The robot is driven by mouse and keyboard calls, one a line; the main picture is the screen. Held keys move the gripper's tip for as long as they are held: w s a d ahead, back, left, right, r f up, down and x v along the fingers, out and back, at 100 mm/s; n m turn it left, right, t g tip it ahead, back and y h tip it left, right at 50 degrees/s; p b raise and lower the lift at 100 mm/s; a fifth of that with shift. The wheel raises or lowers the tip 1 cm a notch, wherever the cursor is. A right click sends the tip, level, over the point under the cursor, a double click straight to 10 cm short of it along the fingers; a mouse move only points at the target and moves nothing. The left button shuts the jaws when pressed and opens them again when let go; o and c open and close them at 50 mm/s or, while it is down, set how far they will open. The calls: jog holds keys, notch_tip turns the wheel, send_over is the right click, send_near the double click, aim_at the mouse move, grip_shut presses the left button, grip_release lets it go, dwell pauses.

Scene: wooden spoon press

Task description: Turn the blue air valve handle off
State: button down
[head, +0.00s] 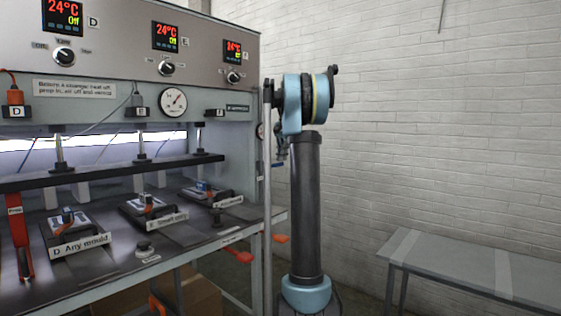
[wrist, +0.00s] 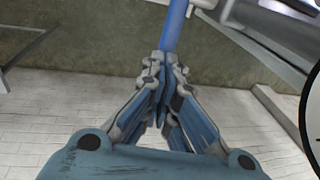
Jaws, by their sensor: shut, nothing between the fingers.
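The blue air valve handle (wrist: 176,24) shows in the wrist view as a long blue bar running up from my fingertips to the top edge. My gripper (wrist: 163,68) is shut, its fingertips together at the handle's near end. Whether the tips touch the handle or only overlap it in the picture, I cannot tell. The handle's near end is hidden behind the fingers. In the head view, small blue and dark parts sit beside the press's right post, below my arm's joint; they are too small to tell handle from gripper.
The press (head: 210,110) stands at left, with gauges, dials and moulds. Its right post (head: 267,190) is close to my arm. Red-orange levers (head: 240,257) stick out at its lower right. A grey bench (head: 470,262) stands right along the white brick wall, with open floor between.

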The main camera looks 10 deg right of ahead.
jog(key=v, duration=1.3)
jog(key=shift+w+d, duration=0.35)
jog(key=shift+s, duration=0.1)
jog(key=s+a+f+n, duration=0.25)
jog(key=s+f, duration=0.25)
jog(key=s, duration=0.3)
jog(key=s+a+f+n, duration=0.1)
jog(key=s+a+f, duration=0.2)
jog(key=s+f, duration=0.35)
jog(key=s+a+f+n, duration=0.2)
jog(key=s+a+f, duration=0.15)
jog(key=s, duration=0.65)
jog(key=s+a+f+n, duration=0.1)
jog(key=s+f+n, duration=0.1)
jog(key=s+f, duration=1)
jog(key=s+a+f+n, duration=0.2)
jog(key=s+f, duration=1)
jog(key=f, duration=0.7)
jog(key=shift+s+a+n+h, duration=0.2)
jog(key=shift+s+n+h, duration=0.15)
jog(key=shift+n, duration=0.3)
jog(key=shift+w+f, duration=0.15)
jog(key=shift+w, duration=0.25)
